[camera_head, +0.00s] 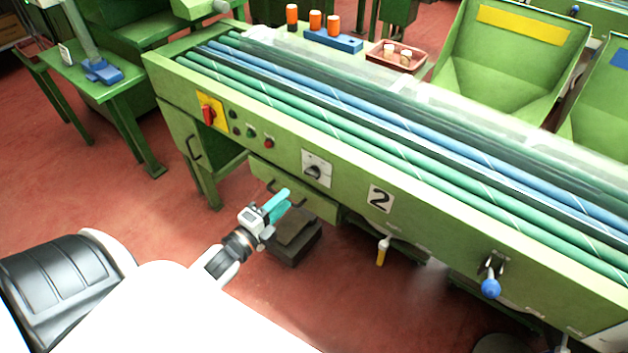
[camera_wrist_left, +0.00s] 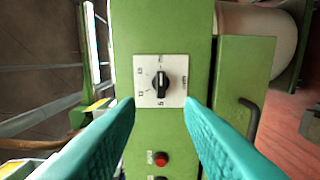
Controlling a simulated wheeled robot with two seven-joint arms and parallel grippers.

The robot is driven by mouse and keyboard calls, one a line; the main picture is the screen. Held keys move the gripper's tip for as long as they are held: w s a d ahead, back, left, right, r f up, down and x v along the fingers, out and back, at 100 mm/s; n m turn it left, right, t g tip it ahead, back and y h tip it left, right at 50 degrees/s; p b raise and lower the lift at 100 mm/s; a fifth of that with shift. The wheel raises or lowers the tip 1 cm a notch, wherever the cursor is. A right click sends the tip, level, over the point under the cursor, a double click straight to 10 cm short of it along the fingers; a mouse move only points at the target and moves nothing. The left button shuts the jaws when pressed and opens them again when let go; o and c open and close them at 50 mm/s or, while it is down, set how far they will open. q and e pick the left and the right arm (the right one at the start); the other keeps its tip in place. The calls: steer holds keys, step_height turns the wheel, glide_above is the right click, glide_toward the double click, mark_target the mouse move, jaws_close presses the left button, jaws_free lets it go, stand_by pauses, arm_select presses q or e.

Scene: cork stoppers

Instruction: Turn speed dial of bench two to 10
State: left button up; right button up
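My left gripper (camera_head: 282,203) is in front of the panel, below and left of the dial. Its teal fingers (camera_wrist_left: 160,125) are spread apart with nothing between them, short of the dial. My right gripper is not in view.
A red-on-yellow switch (camera_head: 209,112) and small buttons (camera_head: 268,142) sit left of the dial. A drawer (camera_head: 293,190) is below the panel. A blue-knobbed lever (camera_head: 490,287) sticks out at the right. Green and blue rollers run along the bench top.

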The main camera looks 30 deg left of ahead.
mark_target(310, 176)
arm_select(q)
steer(key=w, duration=1)
steer(key=shift+w+d, duration=0.25)
steer(key=shift+d, duration=0.15)
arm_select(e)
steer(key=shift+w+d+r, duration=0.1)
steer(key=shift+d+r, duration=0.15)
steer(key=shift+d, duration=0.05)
arm_select(q)
steer(key=c, duration=0.7)
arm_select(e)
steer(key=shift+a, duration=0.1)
